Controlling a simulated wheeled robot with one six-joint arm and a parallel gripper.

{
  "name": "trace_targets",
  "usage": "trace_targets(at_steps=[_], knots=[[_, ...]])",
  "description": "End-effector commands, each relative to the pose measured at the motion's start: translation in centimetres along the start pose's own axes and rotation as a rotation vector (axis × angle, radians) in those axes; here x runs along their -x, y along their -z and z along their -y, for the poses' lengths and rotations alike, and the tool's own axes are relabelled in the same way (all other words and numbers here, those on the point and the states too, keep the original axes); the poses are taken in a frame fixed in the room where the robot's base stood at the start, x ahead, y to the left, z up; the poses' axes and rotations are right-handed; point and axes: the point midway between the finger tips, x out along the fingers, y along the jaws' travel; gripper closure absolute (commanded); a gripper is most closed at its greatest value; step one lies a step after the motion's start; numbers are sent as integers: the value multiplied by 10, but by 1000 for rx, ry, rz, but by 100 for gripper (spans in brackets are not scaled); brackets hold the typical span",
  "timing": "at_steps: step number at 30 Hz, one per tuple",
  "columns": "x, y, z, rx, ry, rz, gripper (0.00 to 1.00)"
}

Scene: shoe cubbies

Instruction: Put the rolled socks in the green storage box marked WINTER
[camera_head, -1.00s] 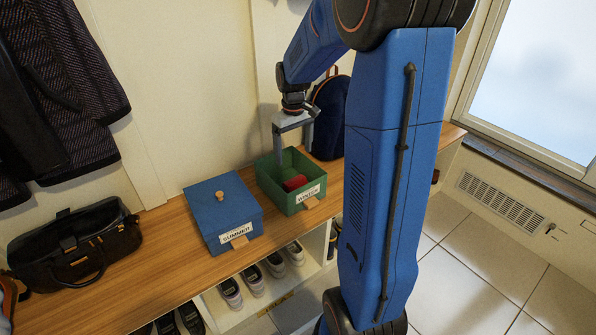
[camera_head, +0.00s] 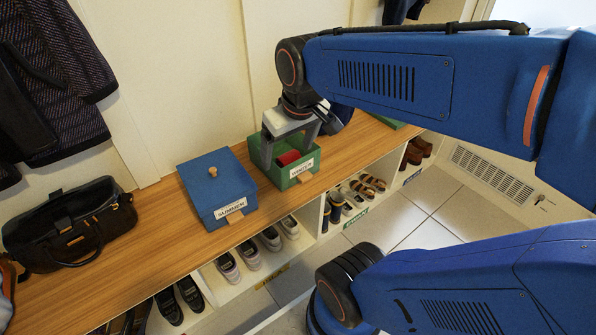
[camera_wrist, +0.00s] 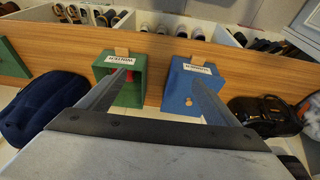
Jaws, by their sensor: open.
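The rolled socks (camera_head: 288,158), a red roll, lie inside the open green storage box (camera_head: 302,172) marked WINTER. The box stands on the wooden bench. In the wrist view the red socks (camera_wrist: 130,95) show partly, behind a finger, within the green box (camera_wrist: 109,80). My gripper (camera_head: 288,153) is open at the box, pointing down with its fingers apart; nothing shows held between them. In the head view one finger overlaps the box's left side; I cannot tell whether it touches. The gripper hides the back of the box.
A closed blue box (camera_head: 218,188) marked SUMMER stands left of the green box. A black bag (camera_head: 70,228) lies further left. A green lid (camera_head: 392,121) lies on the bench to the right, near a dark blue backpack (camera_wrist: 45,112). Shoes fill the cubbies below.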

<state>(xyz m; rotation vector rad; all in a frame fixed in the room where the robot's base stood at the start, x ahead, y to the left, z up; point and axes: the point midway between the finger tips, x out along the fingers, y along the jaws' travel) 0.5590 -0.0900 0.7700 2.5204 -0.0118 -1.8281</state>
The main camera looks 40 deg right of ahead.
Motion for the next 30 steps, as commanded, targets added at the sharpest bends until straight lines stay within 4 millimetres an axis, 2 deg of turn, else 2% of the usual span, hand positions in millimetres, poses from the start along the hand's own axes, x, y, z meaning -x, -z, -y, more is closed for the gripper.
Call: trace_targets(at_steps=[1,6,12,30], knots=[[5,-12,5,1,3,-20,16],[12,-44,15,-7,13,-67,16],[14,-65,21,-14,20,-95,16],[14,-68,22,-16,21,-98,16]])
